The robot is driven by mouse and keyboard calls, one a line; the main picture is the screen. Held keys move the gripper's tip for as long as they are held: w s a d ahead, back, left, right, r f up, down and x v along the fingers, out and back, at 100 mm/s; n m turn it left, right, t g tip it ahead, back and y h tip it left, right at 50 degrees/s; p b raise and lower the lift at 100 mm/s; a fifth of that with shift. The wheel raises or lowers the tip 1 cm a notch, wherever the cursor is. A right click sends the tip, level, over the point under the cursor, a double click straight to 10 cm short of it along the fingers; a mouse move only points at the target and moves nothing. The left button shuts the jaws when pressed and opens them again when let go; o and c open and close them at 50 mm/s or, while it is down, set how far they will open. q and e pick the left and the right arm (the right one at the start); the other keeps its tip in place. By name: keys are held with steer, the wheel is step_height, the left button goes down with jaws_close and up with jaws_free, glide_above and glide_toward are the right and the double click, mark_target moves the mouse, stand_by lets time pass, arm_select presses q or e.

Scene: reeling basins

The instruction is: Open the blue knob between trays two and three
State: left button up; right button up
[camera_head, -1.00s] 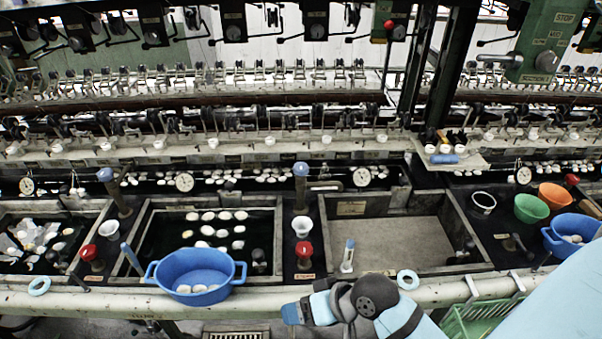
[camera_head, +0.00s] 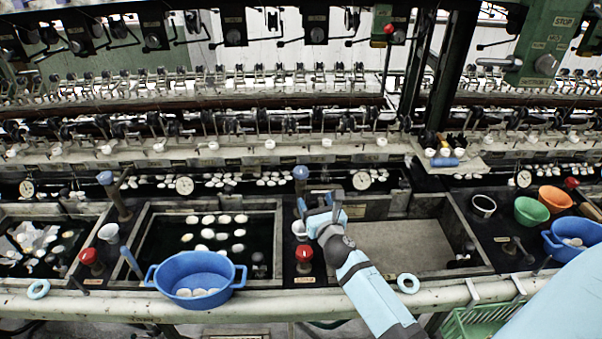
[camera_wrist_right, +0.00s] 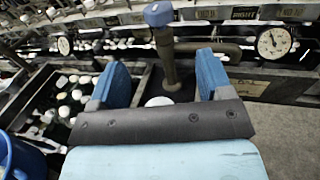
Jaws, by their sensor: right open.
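The blue knob (camera_head: 301,173) tops an upright post between the middle tray with white cocoons (camera_head: 205,203) and the empty-looking grey tray (camera_head: 425,198). In the right wrist view the knob (camera_wrist_right: 158,14) stands beyond the fingers, near the middle of the picture's top, with its brownish post below it. My right gripper (camera_head: 320,203) is over the strip between these trays, just in front of the knob and apart from it. Its two blue fingers are spread with nothing between them in the right wrist view (camera_wrist_right: 162,78). My left gripper is out of view.
A red knob (camera_head: 304,254) and a white cup (camera_head: 299,229) sit on the same strip, close to my right gripper. A blue basin (camera_head: 196,278) stands at the front left. Another blue knob (camera_head: 105,178) is farther left. Round dials (camera_head: 362,180) line the back.

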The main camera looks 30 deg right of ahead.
mark_target(303, 177)
steer(key=x, duration=1.3)
steer(key=shift+w, duration=0.2)
steer(key=c, duration=0.9)
steer(key=shift+r, duration=0.1)
